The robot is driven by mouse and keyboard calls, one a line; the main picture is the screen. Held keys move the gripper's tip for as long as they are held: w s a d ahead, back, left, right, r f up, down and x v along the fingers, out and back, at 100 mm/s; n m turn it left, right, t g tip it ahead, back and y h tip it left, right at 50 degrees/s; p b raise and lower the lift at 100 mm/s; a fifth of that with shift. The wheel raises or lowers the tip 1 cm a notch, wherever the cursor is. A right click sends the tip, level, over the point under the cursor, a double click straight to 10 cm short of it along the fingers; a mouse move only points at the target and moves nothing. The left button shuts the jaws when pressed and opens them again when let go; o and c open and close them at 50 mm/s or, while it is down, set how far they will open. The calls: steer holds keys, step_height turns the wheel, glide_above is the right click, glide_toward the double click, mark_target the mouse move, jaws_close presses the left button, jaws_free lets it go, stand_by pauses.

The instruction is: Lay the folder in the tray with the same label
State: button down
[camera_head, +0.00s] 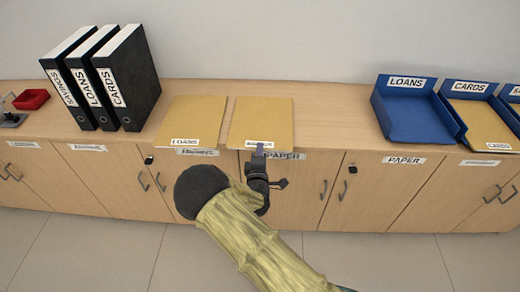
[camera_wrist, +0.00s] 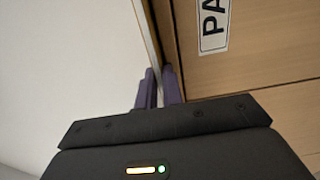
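A tan folder (camera_head: 262,117) lies on the counter, its front edge at the counter's front. The small writing on its white label is too blurred to read. My gripper (camera_head: 259,150) is at this front edge; in the wrist view its purple fingers (camera_wrist: 160,88) are close together with a thin tan edge between them. A second tan folder (camera_head: 193,115), labelled LOANS, lies just left. At the right stand blue trays: an empty LOANS tray (camera_head: 412,130), a CARDS tray (camera_head: 452,118) holding a tan folder (camera_head: 485,121), and a third tray (camera_head: 506,106) cut off by the picture edge, label starting with S.
Black binders (camera_head: 128,80) labelled SAVINGS, LOANS and CARDS stand left of the folders. A red box (camera_head: 31,100) is at the far left. The counter (camera_head: 335,110) is clear between the folders and the trays. Cabinet doors (camera_head: 310,185) with handles are below.

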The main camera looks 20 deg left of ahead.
step_height(320, 180, up, 3)
steer(key=shift+f+p, duration=0.2)
steer(key=shift+p, duration=0.65)
steer(key=s+d+r+p, duration=0.1)
steer(key=s+r+p, duration=0.1)
steer(key=s, duration=0.4)
steer(key=s+d+r+p, duration=0.2)
steer(key=s+r+p, duration=0.1)
steer(key=s, duration=0.4)
steer(key=shift+s+d, duration=0.2)
steer(key=shift+s, duration=0.15)
